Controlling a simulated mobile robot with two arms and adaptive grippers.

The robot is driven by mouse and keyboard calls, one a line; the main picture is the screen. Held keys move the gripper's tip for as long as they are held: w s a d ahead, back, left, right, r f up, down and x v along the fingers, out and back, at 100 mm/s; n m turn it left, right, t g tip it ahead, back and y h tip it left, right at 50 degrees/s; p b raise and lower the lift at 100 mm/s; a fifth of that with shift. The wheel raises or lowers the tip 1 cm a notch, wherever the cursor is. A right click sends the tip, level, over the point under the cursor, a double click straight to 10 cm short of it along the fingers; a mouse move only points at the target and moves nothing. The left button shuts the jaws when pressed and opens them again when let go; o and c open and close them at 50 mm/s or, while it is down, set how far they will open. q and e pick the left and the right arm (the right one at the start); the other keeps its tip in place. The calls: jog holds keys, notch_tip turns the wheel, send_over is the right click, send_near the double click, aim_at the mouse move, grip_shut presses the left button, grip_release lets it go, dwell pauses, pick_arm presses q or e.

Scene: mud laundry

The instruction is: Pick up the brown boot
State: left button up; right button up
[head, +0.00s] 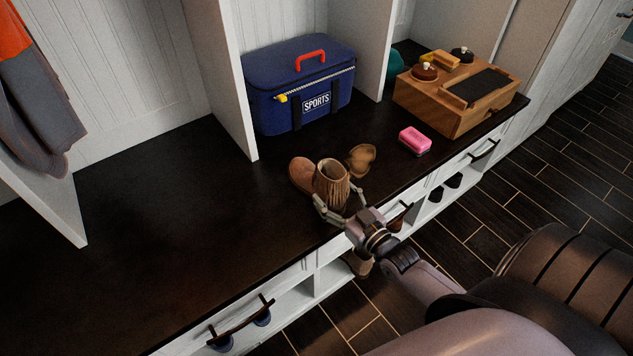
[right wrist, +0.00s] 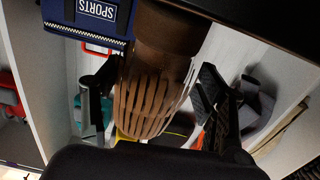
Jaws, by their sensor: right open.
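A brown boot (head: 331,183) with a fringed shaft stands upright on the dark bench top, its toe pointing left. A second brown boot (head: 362,158) lies just behind it to the right. My right gripper (head: 338,196) is open, with one finger on each side of the standing boot's shaft. In the right wrist view, the boot (right wrist: 155,95) fills the space between the two spread fingers. Whether either finger touches it, I cannot tell. My left gripper is not in view.
A blue sports cooler bag (head: 300,85) stands behind the boots. A pink sponge (head: 415,140) and a wooden box (head: 450,98) with brushes on top are to the right. Bench top at left (head: 150,220) is clear. Upright dividers (head: 222,80) separate the cubbies.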

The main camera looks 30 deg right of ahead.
aim_at(316, 172)
jog(key=w+b, duration=0.1)
jog(key=w, duration=0.3)
jog(key=shift+f, duration=0.15)
jog(key=shift+w+a, duration=0.1)
jog(key=shift+w, duration=0.55)
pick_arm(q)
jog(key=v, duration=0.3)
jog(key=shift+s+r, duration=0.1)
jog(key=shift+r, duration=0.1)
pick_arm(e)
jog(key=shift+c, duration=0.3)
jog(key=c, duration=1.3)
